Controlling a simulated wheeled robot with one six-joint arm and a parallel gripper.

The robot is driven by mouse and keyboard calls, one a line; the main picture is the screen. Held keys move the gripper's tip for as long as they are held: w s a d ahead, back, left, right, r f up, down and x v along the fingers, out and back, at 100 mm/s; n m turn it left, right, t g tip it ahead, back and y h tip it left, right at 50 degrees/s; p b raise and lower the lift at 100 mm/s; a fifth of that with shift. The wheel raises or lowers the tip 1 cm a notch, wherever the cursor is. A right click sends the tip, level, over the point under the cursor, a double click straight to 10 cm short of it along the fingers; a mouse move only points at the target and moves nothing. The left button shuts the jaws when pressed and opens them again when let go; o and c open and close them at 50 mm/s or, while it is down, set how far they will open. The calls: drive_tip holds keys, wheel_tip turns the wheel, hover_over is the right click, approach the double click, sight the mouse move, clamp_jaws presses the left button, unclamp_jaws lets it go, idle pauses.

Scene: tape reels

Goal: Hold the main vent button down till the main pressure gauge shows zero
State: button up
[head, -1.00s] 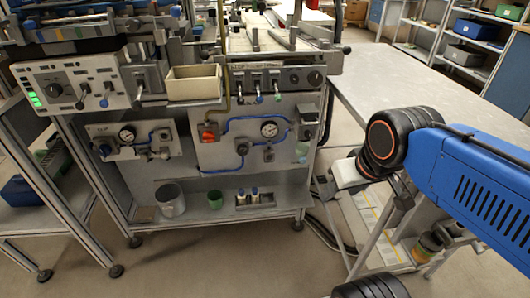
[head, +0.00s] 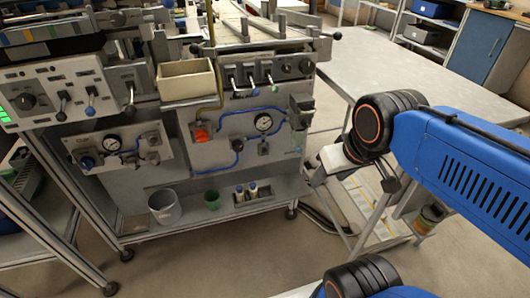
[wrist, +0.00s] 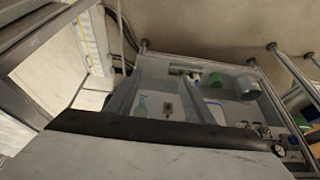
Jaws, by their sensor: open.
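The right panel carries a round white gauge (head: 263,121), blue tubing, a red knob (head: 201,133) and a small fitting (head: 264,148) below the gauge. The left panel carries another gauge (head: 112,142) with a blue knob (head: 87,162). I cannot read the labels or needles, so I cannot tell which gauge or button is the main one. The pale end of my arm, with my gripper (head: 318,174), shows right of the panels and apart from them. The elbow partly hides it and its fingers are indistinct. A pale surface with a dark edge fills the lower wrist view.
Below the panels, a shelf (head: 190,228) holds a grey bucket (head: 164,208) and a green cup (head: 212,200), seen inverted in the wrist view. A cream bin (head: 186,82) sits above. A pale table (head: 400,70) stands right. Floor in front is clear.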

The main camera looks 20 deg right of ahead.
clamp_jaws()
idle(1.5)
